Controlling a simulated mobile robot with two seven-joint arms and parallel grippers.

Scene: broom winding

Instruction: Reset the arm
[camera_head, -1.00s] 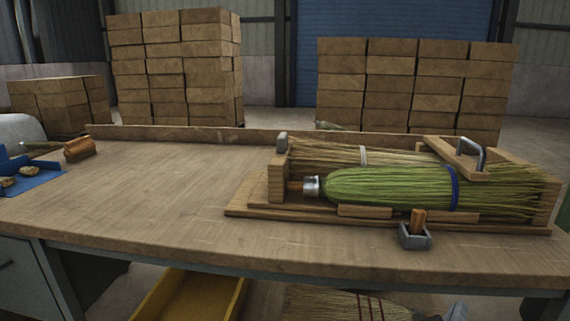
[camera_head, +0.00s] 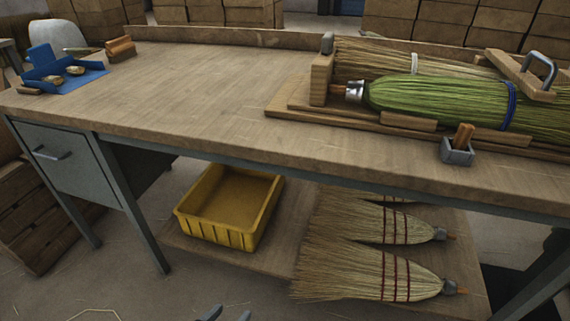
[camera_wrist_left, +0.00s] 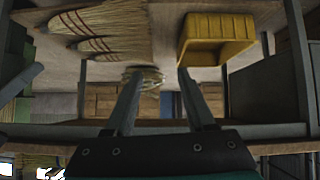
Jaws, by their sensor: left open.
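My left gripper (camera_head: 226,314) shows only as fingertips at the bottom edge of the head view, low in front of the workbench. In the left wrist view my left gripper (camera_wrist_left: 160,74) is open, its two fingers apart with nothing between them. My right gripper is in neither view. The workbench (camera_head: 190,90) has a wooden top. A green broom head (camera_head: 435,101) with a blue band lies in a wooden fixture (camera_head: 320,82) on its right part, beside a tan bristle bundle (camera_head: 385,58).
Below the top, a shelf holds a yellow bin (camera_head: 228,205) and finished brooms (camera_head: 375,276). A grey drawer unit (camera_head: 62,165) hangs at left. A blue tray (camera_head: 68,82) and a small metal holder (camera_head: 457,152) stand on top. The bench's middle is clear.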

